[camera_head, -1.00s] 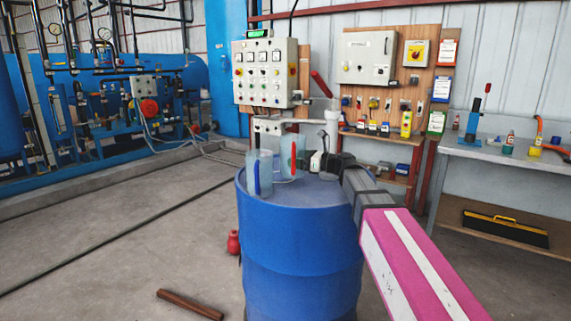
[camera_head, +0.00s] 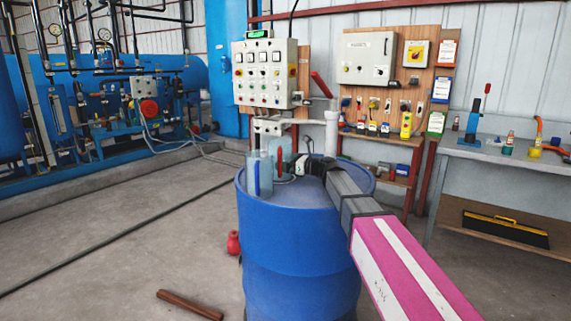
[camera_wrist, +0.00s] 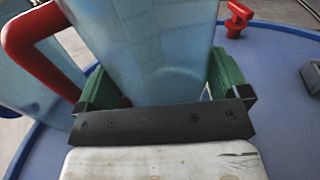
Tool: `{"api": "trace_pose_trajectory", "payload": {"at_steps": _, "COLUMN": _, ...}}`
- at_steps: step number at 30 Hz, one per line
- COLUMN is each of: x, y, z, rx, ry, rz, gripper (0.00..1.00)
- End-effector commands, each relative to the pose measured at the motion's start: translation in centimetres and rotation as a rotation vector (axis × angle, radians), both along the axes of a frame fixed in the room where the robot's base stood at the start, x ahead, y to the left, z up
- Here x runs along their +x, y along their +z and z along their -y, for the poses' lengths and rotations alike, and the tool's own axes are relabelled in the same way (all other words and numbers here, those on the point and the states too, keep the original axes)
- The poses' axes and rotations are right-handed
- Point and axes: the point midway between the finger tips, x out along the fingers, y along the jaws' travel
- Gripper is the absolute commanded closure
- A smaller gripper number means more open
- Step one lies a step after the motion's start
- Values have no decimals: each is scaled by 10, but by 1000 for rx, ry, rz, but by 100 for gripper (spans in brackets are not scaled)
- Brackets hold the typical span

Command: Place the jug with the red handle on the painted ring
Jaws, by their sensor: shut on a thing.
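The jug with the red handle (camera_head: 279,160) is clear and bluish. In the wrist view the jug (camera_wrist: 150,45) is upright between the green finger pads of my gripper (camera_wrist: 160,82), with its red handle at left. My gripper (camera_head: 298,166) is shut on its body above the blue drum, in the head view. I cannot tell whether the jug's base touches the drum top. A second clear jug with a blue handle (camera_head: 257,176) stands close beside it at left, overlapping it in the head view. I cannot make out the painted ring in either view.
The blue drum (camera_head: 298,235) has a flat rimmed top. A white pipe (camera_head: 331,132) rises behind my gripper. In the wrist view a small red object (camera_wrist: 237,18) and a grey block (camera_wrist: 312,75) are on the drum top, whose right part is otherwise mostly clear.

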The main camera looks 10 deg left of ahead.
Motion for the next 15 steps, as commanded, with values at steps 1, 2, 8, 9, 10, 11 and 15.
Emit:
{"api": "trace_pose_trajectory", "payload": {"at_steps": 1, "x": 0, "y": 0, "z": 0, "rx": 1, "ry": 0, "rz": 0, "gripper": 31}}
{"api": "trace_pose_trajectory", "payload": {"at_steps": 2, "x": 0, "y": 0, "z": 0, "rx": 0, "ry": 0, "rz": 0, "gripper": 31}}
{"api": "trace_pose_trajectory", "payload": {"at_steps": 8, "x": 0, "y": -2, "z": 0, "rx": 0, "ry": 0, "rz": 0, "gripper": 0}}
{"api": "trace_pose_trajectory", "payload": {"at_steps": 9, "x": 0, "y": -2, "z": 0, "rx": 0, "ry": 0, "rz": 0, "gripper": 0}}
{"api": "trace_pose_trajectory", "payload": {"at_steps": 10, "x": 0, "y": -2, "z": 0, "rx": 0, "ry": 0, "rz": 0, "gripper": 0}}
{"api": "trace_pose_trajectory", "payload": {"at_steps": 11, "x": 0, "y": -2, "z": 0, "rx": 0, "ry": 0, "rz": 0, "gripper": 0}}
{"api": "trace_pose_trajectory", "payload": {"at_steps": 15, "x": 0, "y": -1, "z": 0, "rx": 0, "ry": 0, "rz": 0, "gripper": 0}}
